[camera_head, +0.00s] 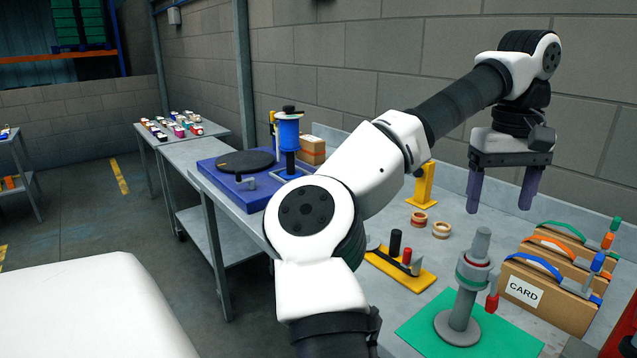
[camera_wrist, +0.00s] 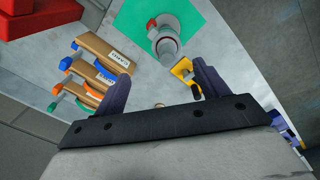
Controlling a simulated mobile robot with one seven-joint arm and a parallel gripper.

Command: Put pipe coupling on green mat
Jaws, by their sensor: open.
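The green mat (camera_head: 412,334) lies on the near part of the grey table and also shows in the wrist view (camera_wrist: 128,22). On it stands an upright grey pipe-like piece (camera_head: 461,312) with a round base, a thicker collar with a green ring, and a red handle; it also shows in the wrist view (camera_wrist: 166,42). This looks like the pipe coupling, but I cannot tell for sure. My gripper (camera_head: 499,205) is open and empty, fingers pointing down, raised above the table behind the grey piece. In the wrist view my gripper (camera_wrist: 160,80) has nothing between its fingers.
Several cardboard boxes marked CARD (camera_head: 560,296) with coloured tools stand right of the mat. A yellow fixture (camera_head: 411,278) lies left of it. Tape rolls (camera_head: 441,230) and a yellow stand (camera_head: 424,186) are farther back. A blue machine (camera_head: 240,183) stands at the left. A red object (camera_wrist: 40,18) shows in the wrist view.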

